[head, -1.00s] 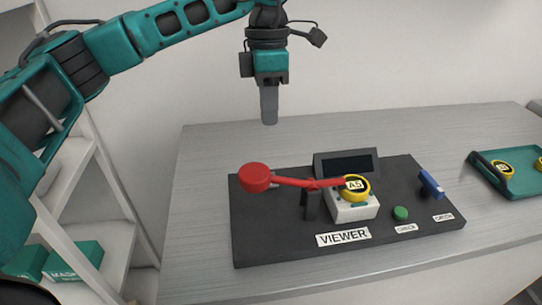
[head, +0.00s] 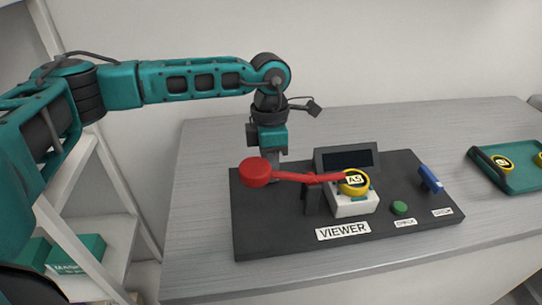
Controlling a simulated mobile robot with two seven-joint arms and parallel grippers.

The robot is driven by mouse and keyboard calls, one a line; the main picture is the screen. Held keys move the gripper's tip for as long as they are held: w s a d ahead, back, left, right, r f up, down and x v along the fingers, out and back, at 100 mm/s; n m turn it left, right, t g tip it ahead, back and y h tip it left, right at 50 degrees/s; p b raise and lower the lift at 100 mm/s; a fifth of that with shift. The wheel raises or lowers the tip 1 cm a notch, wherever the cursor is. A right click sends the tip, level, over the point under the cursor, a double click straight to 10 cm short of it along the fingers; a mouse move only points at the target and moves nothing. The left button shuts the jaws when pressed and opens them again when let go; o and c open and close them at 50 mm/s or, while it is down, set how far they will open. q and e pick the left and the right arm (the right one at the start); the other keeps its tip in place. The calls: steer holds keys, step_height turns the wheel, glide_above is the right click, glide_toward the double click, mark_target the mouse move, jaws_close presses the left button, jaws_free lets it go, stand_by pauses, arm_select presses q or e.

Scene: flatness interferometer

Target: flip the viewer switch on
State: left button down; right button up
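The viewer unit is a dark board (head: 260,235) on the bench with a white VIEWER label (head: 343,231). A red arm with a round red end (head: 255,172) reaches left from a black post (head: 312,198). Its other end is at a yellow-rimmed A5 disc (head: 354,182) on a white block (head: 352,206). My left gripper (head: 273,172) points down behind the red arm at the board's back left, its fingers looking shut together. Its tips are partly hidden, and I cannot tell whether they touch a switch there. My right gripper is not in view.
A dark display (head: 346,160) stands behind the block. A green button (head: 400,208) and a blue lever (head: 430,178) are on the board's right. A green tray (head: 522,178) with yellow-rimmed discs is at far right. Shelves (head: 100,245) stand at left.

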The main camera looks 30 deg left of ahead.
arm_select(q)
steer(key=shift+s+f+t+b, duration=0.1)
steer(key=shift+f+t+b, duration=0.25)
steer(key=shift+b, duration=0.1)
steer(key=shift+r, duration=0.1)
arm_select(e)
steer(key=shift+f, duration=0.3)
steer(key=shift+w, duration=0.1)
arm_select(q)
steer(key=shift+w+a+r, duration=0.3)
steer(key=shift+w+a, duration=0.1)
steer(key=shift+w, duration=0.2)
steer(key=shift+r, duration=0.1)
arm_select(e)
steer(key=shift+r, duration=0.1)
arm_select(q)
step_height(320, 180, up, 4)
steer(key=shift+d+f+p, duration=0.1)
steer(key=shift+d+p, duration=0.05)
steer(key=shift+p, duration=1.1)
step_height(320, 180, up, 10)
steer(key=s, duration=0.1)
steer(key=shift+s+d+b, duration=0.15)
steer(key=shift+d+b, duration=0.2)
steer(key=shift+b, duration=0.1)
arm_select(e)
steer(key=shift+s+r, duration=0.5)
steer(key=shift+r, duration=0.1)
